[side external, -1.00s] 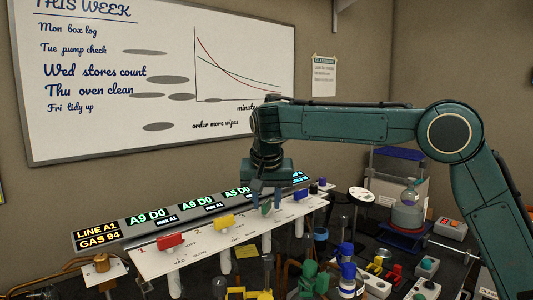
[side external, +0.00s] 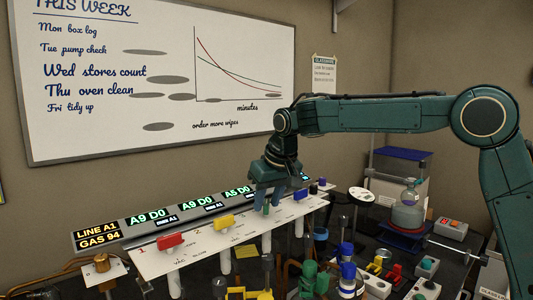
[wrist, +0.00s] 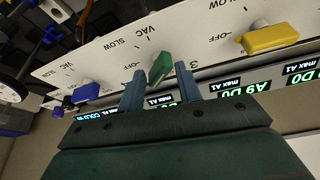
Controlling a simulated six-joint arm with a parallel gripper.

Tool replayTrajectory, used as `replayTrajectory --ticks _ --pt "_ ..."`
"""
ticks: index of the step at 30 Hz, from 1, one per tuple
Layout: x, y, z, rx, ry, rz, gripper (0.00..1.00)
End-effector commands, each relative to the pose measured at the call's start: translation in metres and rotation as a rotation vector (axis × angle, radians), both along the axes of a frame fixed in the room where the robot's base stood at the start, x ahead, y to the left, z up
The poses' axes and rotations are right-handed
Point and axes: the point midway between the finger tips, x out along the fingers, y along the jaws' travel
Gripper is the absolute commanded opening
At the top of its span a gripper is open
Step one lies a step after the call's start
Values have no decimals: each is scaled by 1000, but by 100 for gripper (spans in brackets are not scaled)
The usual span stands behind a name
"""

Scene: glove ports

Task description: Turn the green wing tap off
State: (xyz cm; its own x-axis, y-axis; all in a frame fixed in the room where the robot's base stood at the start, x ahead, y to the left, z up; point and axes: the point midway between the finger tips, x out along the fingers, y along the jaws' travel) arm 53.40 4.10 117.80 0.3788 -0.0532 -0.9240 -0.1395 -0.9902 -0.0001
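The green wing tap (wrist: 160,68) sits on the sloping white panel, in the wrist view between the VAC label on its left and an OFF label on its right. Its wing stands at a slant to the panel's long edge. My gripper (wrist: 160,70) is open, with one blue finger on each side of the tap and a gap visible beside it. I cannot tell whether either finger touches it. In the side view my gripper (side external: 267,203) is tilted over the panel and mostly hides the tap.
The yellow tap (wrist: 270,38) and the blue tap (wrist: 85,91) flank the green one on the same panel. A red tap (side external: 171,240) is at the panel's near end. Lit displays (side external: 190,213) run behind the taps.

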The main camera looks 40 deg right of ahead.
Motion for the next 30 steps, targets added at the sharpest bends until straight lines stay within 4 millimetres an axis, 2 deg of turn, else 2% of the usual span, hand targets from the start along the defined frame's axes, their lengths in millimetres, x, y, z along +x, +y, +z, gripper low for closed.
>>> replayTrajectory --ticks 6,30 --pt "0 -2 0 0 -2 140 34" --pt "-42 -1 103 -1 -3 139 34"
